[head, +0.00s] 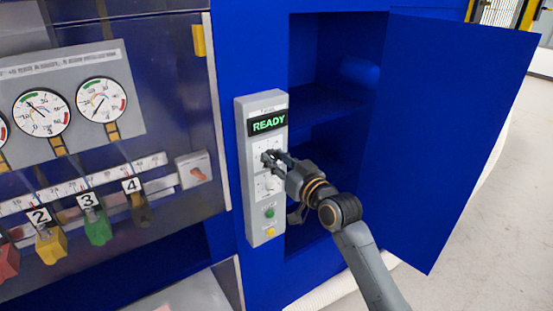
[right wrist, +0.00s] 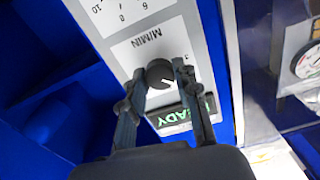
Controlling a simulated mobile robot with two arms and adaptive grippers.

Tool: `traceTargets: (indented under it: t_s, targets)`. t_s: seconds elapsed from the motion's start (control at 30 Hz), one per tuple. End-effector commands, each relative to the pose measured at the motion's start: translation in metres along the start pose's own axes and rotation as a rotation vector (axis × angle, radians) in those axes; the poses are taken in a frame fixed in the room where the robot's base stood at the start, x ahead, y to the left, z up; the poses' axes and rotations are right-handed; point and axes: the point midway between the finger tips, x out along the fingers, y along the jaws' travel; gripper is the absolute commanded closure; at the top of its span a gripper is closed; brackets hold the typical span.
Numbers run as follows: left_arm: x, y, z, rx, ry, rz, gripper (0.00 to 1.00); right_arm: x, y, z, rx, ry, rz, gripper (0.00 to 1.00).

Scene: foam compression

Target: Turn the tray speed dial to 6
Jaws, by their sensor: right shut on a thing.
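A grey control panel (head: 252,212) with a green READY display (head: 268,122) stands on the blue cabinet front. My right gripper (head: 268,158) is at the upper dial, just below the display. In the right wrist view, its two fingers (right wrist: 162,76) are shut on the sides of a round black dial knob (right wrist: 160,73) with a white pointer mark. M/MIN is printed beside this knob, upside down in that view. The number the pointer is at cannot be read. My left gripper is not in view.
A lower dial (head: 268,185), a green button (head: 269,212) and a yellow button (head: 270,232) sit below on the panel. An open blue door (head: 455,120) and shelved cabinet (head: 330,105) are to the right. Gauges (head: 102,99) and numbered coloured handles (head: 97,228) are at left.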

Motion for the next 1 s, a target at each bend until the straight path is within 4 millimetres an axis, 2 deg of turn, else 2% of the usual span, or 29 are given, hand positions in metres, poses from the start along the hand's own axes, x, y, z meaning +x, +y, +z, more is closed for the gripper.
traceTargets:
  t_s: [0.27, 0.3, 0.4, 0.77, 0.87, 1.0]
  targets:
    - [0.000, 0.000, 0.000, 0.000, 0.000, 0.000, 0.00, 0.000, 0.000, -0.001, 0.000, 0.002, 0.000, 1.00]
    - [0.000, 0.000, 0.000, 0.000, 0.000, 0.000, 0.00, 0.000, 0.000, -0.001, 0.000, 0.002, 0.000, 0.65]
    - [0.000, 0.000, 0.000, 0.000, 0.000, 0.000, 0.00, 0.000, 0.000, -0.001, 0.000, 0.002, 0.000, 0.46]
    - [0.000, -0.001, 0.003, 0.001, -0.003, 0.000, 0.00, -0.003, 0.000, 0.000, -0.001, 0.001, 0.000, 0.46]
    - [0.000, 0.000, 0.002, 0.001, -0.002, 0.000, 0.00, -0.012, 0.001, 0.000, -0.001, 0.001, 0.001, 0.46]
    - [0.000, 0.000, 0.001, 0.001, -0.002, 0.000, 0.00, -0.037, 0.000, 0.001, -0.003, 0.000, 0.001, 0.46]
